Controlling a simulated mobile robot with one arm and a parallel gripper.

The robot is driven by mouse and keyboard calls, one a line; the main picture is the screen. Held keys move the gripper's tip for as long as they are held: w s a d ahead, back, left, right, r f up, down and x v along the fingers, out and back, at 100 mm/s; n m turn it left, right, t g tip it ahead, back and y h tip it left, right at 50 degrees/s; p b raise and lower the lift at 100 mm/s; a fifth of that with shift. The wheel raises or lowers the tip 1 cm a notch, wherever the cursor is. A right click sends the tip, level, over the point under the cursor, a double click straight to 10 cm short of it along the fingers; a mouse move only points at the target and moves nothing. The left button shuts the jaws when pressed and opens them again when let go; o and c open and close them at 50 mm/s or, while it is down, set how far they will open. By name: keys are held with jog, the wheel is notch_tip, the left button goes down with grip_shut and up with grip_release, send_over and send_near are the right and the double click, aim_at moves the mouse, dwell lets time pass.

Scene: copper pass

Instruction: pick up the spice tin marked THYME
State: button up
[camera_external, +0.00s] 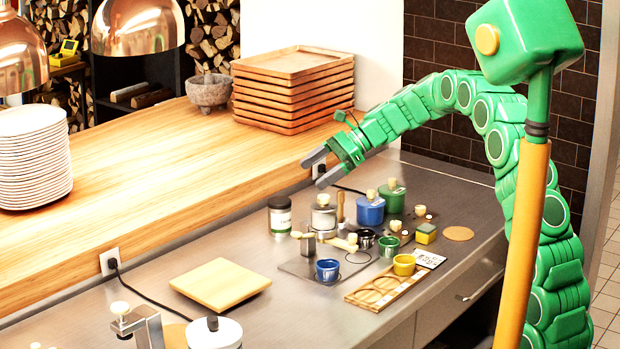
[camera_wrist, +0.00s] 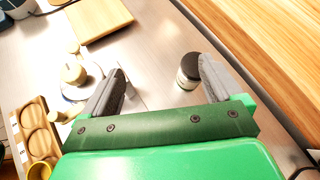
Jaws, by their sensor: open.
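A small spice tin (camera_external: 279,214) with a dark lid, a pale label and a green band stands upright on the steel counter, close to the raised wooden ledge. The label's writing is too small to read. The tin also shows in the wrist view (camera_wrist: 187,78), between the lines of my two fingers and nearer the right one. My gripper (camera_external: 315,170) is open and empty, above and behind the tin in the external view. In the wrist view its fingers (camera_wrist: 161,68) are spread, with the tin apart from them and below.
A pale canister (camera_external: 323,217), a blue pot (camera_external: 370,211) and a green pot (camera_external: 392,199) stand right of the tin. A wooden board (camera_external: 220,285) and a round-hollowed tray (camera_external: 367,296) lie in front. The raised wooden ledge (camera_external: 150,190) borders the counter behind.

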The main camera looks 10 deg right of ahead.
aim_at(273, 208)
jog(key=w+a+f+m, duration=0.1)
jog(key=w+a, duration=0.1)
jog(key=w+a+f+m+y, duration=0.1)
jog(key=w+a, duration=0.1)
jog(key=w+a+f+m, duration=0.1)
jog(key=w+a, duration=0.1)
jog(key=shift+a+f+y, duration=0.15)
jog(key=shift+f+y, duration=0.1)
jog(key=shift+y, duration=0.15)
notch_tip(273, 208, down, 7)
jog(key=shift+r, duration=0.1)
jog(key=shift+x, duration=2.6)
jog(key=shift+w, duration=0.1)
jog(key=c, duration=1.1)
jog(key=shift+c, duration=0.2)
